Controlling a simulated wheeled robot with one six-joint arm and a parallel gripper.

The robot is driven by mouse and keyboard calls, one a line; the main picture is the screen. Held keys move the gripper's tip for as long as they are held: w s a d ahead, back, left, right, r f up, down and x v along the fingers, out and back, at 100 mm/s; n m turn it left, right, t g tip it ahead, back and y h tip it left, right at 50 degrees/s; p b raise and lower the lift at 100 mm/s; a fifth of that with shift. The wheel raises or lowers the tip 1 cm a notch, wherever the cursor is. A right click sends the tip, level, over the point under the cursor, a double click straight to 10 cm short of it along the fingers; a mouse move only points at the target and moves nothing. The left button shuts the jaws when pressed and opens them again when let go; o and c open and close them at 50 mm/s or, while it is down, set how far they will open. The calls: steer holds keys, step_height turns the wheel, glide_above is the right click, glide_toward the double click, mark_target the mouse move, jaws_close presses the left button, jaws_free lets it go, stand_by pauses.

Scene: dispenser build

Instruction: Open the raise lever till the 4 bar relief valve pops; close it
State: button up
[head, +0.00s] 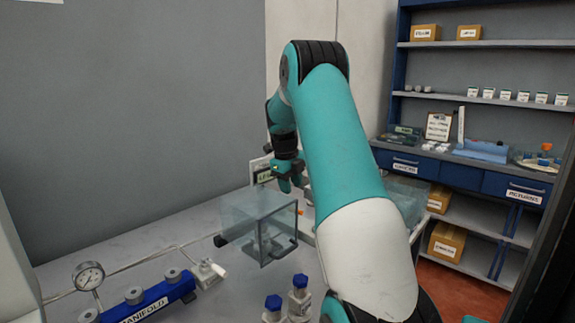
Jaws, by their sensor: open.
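A round pressure gauge (88,275) stands at the lower left on a thin pipe. A blue block labelled MANIFOLD (150,303) lies beside it, with several grey round fittings on top. A small valve-like fitting with a white handle (218,270) sits at the manifold's right end. I cannot tell whether it is the raise lever, and I cannot make out a relief valve. My gripper (291,184) is open, pointing down above and behind a clear box, well away from the manifold. Its fingers look empty but are small in the picture.
The clear box (262,222) stands on the grey bench (175,225), with a dark fixture inside. Two blue-capped bottles (299,300) stand at the front. A small display (262,171) is behind my gripper, partly hidden. Blue shelving (470,180) stands at the right; my arm hides the bench's right side.

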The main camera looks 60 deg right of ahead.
step_height(320, 180, up, 8)
steer(key=a, duration=0.1)
steer(key=shift+a+r+b, duration=0.2)
steer(key=shift+a+b, duration=0.1)
steer(key=shift+w, duration=0.1)
